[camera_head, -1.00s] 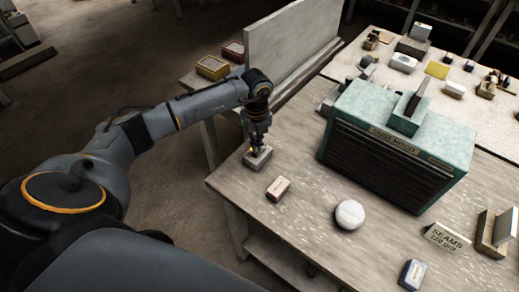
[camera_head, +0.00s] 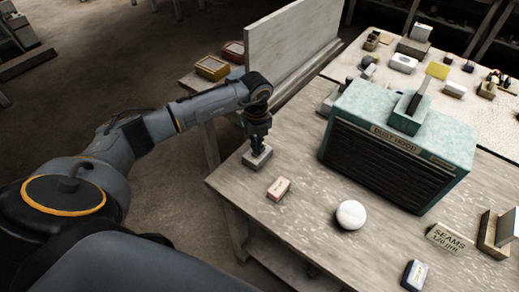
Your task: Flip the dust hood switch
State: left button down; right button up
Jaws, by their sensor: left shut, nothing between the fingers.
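The dust hood (camera_head: 390,165) is a teal box with a dark louvred front and a "DUST HOOD" label, standing on the table at right. My left gripper (camera_head: 258,149) points down, shut, at the table's left corner. It is well to the left of the hood, right over a small grey block (camera_head: 257,161); I cannot tell whether it touches the block. My right gripper is not in view.
A pink-and-white block (camera_head: 278,189), a white plaster sphere (camera_head: 351,214), a "SEAMS" sign (camera_head: 449,238) and a blue-and-white block (camera_head: 415,274) lie in front of the hood. An upright grey panel (camera_head: 291,45) stands behind my left gripper. Several small items sit behind the hood.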

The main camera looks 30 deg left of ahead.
pick_arm(q)
jog(key=shift+s, duration=0.1)
jog(key=shift+r+p, duration=0.55)
jog(key=shift+p, duration=0.1)
jog(key=shift+r+p, duration=1.9)
jog(key=shift+r, duration=0.95)
jog(key=shift+d+f, duration=0.1)
